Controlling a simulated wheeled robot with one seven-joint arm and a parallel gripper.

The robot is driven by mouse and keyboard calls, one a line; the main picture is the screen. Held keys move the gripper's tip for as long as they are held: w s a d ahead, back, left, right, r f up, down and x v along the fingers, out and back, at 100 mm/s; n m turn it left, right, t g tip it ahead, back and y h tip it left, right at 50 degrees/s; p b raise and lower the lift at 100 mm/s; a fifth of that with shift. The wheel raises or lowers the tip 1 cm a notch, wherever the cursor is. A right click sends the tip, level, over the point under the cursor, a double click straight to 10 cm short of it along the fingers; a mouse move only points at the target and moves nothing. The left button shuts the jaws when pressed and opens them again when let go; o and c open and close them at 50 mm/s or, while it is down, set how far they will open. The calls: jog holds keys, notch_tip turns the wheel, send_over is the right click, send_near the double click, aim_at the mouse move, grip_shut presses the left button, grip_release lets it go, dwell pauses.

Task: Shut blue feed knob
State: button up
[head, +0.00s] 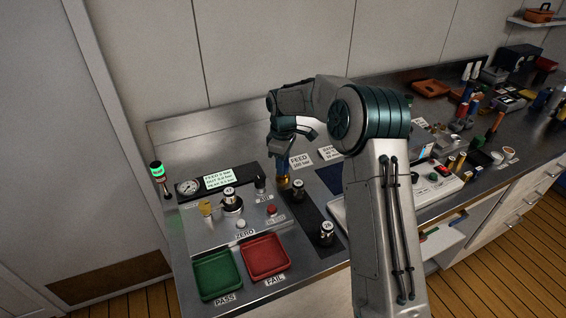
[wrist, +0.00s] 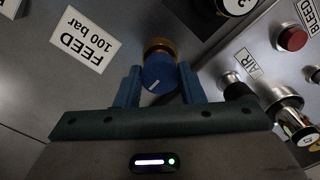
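The blue feed knob (wrist: 158,74) has a white pointer line and a brass collar behind it. In the wrist view it sits between the two fingers of my gripper (wrist: 159,84), one finger close on each side. I cannot tell whether the fingers touch it. A white label reading FEED 100 bar (wrist: 85,47) is beside the knob. In the head view my gripper (head: 284,172) points down over the brass collar (head: 283,182), and the blue of the knob is hard to tell from the fingers. The FEED label (head: 300,160) stands just right of it.
A round gauge (head: 188,187), a green PASS tray (head: 217,274) and a red FAIL tray (head: 266,256) lie to the left and front. The bench's right side is cluttered.

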jog(key=o, duration=0.4)
jog(key=shift+r, duration=0.15)
notch_tip(320, 180, up, 14)
jog(key=b, duration=0.1)
jog(key=shift+f, duration=0.2)
